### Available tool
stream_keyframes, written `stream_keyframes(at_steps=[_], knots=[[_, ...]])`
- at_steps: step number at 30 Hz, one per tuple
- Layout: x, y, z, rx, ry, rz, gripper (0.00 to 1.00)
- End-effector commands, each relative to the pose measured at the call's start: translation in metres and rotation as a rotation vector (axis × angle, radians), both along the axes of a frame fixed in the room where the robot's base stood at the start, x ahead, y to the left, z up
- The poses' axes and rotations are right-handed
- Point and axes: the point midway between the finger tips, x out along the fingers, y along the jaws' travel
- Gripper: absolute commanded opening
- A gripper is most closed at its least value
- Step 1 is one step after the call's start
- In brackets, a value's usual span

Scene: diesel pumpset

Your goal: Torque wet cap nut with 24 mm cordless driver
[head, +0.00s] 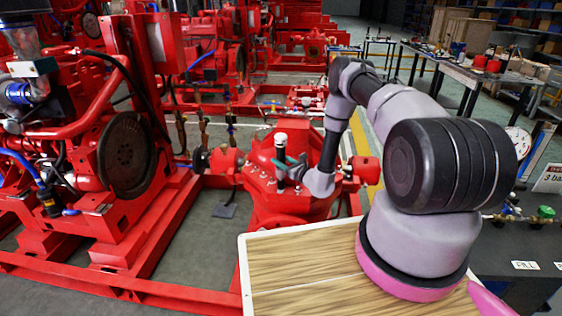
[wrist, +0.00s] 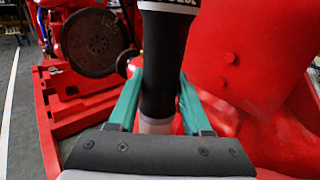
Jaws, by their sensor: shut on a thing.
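The cordless driver (head: 281,158) is a dark upright tool with a white upper end, above the red pump casing in the head view. In the wrist view the driver (wrist: 160,60) shows as a black cylinder with white lettering at the top edge and a pale collar low down. My gripper (head: 289,170) is shut on it, and its teal fingers (wrist: 160,84) stand on both sides of the black body. The driver's lower end is hidden by my gripper in the wrist view. I cannot make out the cap nut or whether the driver touches it.
A red engine with a dark flywheel (head: 125,150) stands left of the pump (head: 290,205) on a red frame. A wood-topped surface (head: 300,265) is in front. A dark bench with a green-capped fitting (head: 545,212) is at right. More red pumpsets stand behind.

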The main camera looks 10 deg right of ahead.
Motion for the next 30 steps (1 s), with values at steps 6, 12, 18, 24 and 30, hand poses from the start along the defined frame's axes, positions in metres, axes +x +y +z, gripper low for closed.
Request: stream_keyframes(at_steps=[6,12,18,24,30], knots=[[0.0006,-0.0001,0.0004,0.001,-0.002,-0.001,0.0],[0.0006,-0.0001,-0.002,0.001,-0.002,-0.001,0.0],[0.0007,-0.0002,-0.0047,0.001,-0.002,-0.001,0.0],[0.0005,-0.0003,-0.0058,0.0,-0.001,-0.001,0.0],[0.0002,-0.0004,-0.0062,-0.001,0.0,-0.001,0.0]])
